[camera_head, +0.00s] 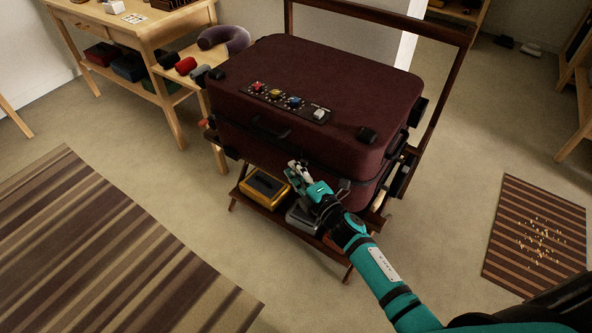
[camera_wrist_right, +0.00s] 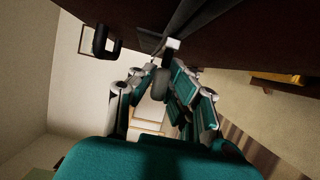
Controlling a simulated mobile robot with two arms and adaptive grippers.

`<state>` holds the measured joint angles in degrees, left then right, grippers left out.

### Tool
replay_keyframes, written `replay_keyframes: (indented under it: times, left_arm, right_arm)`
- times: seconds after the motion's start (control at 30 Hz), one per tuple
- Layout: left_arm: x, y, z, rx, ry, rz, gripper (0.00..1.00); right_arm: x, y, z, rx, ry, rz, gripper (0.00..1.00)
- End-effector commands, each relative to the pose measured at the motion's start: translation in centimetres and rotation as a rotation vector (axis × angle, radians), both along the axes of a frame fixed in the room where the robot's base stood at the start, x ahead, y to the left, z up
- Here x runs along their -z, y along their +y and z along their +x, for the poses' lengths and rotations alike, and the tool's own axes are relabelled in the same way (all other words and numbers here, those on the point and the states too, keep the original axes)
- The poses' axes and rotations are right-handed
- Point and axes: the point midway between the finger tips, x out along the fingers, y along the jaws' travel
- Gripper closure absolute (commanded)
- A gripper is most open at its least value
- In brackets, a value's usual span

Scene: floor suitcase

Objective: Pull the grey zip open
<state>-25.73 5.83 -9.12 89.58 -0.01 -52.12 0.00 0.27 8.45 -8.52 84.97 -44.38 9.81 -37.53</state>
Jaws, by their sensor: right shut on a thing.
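A dark maroon suitcase (camera_head: 340,70) lies closed on a wooden rack. My right gripper (camera_head: 296,167) is at the suitcase's front side, near the seam below the lid. In the right wrist view my right gripper (camera_wrist_right: 164,74) is shut on a small grey zip pull (camera_wrist_right: 160,85), just below a pale block (camera_wrist_right: 173,44) at the dark seam. In the head view the zip pull is hidden by the fingers. The left gripper is not in view.
The rack's lower shelf, below my right gripper, holds a yellow box (camera_head: 264,187) and a grey item. A panel with coloured knobs (camera_head: 288,101) sits on the lid. A wooden table (camera_head: 140,30) stands at the left. Striped rugs (camera_head: 110,250) lie on open floor.

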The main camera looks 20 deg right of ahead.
Motion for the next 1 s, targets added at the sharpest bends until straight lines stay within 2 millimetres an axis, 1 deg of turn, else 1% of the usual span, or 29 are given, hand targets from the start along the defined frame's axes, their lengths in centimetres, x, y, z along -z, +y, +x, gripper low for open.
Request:
replay_keyframes:
  times: [0.33, 0.43, 0.47, 0.53, 0.6, 0.8, 0.9, 1.0]
  left_arm:
    - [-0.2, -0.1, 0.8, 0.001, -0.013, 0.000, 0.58]
    - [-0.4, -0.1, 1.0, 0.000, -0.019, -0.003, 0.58]
    - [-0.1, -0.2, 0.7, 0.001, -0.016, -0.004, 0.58]
    - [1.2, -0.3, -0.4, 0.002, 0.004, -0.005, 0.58]
    - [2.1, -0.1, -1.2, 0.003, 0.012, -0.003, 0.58]
    - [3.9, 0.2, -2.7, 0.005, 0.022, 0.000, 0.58]
    - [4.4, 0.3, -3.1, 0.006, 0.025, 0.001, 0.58]
    - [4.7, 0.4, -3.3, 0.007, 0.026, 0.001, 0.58]
  right_arm:
    - [0.1, -0.1, -0.1, 0.000, 0.002, -0.001, 1.00]
    - [0.1, -0.6, -0.7, 0.002, 0.004, -0.002, 1.00]
    - [0.2, -0.9, -1.1, 0.003, 0.005, -0.002, 1.00]
    - [0.2, -1.9, -2.4, 0.003, 0.006, -0.003, 1.00]
    - [0.2, -3.3, -4.0, 0.004, 0.008, -0.004, 1.00]
    - [0.2, -6.8, -8.6, 0.004, 0.008, -0.004, 1.00]
    - [0.2, -8.0, -10.2, 0.004, 0.007, -0.003, 1.00]
    - [0.2, -8.7, -11.1, 0.002, 0.005, -0.002, 1.00]
